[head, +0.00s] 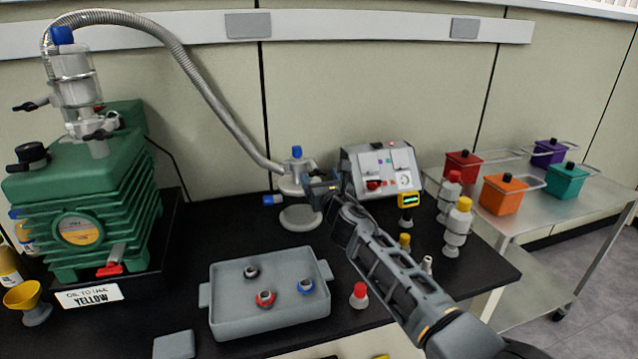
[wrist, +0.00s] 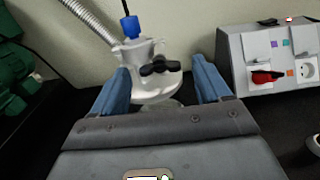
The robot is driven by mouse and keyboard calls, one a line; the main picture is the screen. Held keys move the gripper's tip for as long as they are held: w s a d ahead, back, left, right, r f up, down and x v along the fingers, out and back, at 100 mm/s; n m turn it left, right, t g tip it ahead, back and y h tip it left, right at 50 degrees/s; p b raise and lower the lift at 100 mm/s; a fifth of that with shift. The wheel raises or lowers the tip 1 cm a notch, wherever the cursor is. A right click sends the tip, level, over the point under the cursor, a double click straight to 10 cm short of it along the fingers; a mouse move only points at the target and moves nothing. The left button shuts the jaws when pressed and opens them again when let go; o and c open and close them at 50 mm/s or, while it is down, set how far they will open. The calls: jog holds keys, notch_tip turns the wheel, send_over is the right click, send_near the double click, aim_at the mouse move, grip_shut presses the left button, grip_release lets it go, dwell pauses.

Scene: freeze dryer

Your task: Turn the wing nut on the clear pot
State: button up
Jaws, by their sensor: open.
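The clear pot (wrist: 155,90) stands ahead in the wrist view, pale and glassy, with a blue cap (wrist: 130,26) on its top left. The black wing nut (wrist: 160,67) is on its near side, wings spread roughly sideways. My gripper (wrist: 160,75) is open, its two blue fingers to the left and right of the wing nut in the picture. They show no contact with it, and the depth gap is hard to tell. In the head view the pot (head: 291,186) stands at the bench's back, my gripper (head: 322,190) at its right side; the wing nut is hidden there.
A grey control box (head: 370,170) is right of the pot. A grey tray (head: 225,322) with several small fittings lies in front. Bottles (head: 457,228) stand right of my arm.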

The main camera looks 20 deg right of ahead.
jog(key=shift+w+b, duration=0.3)
jog(key=shift+w, duration=0.55)
jog(key=c, duration=1.1)
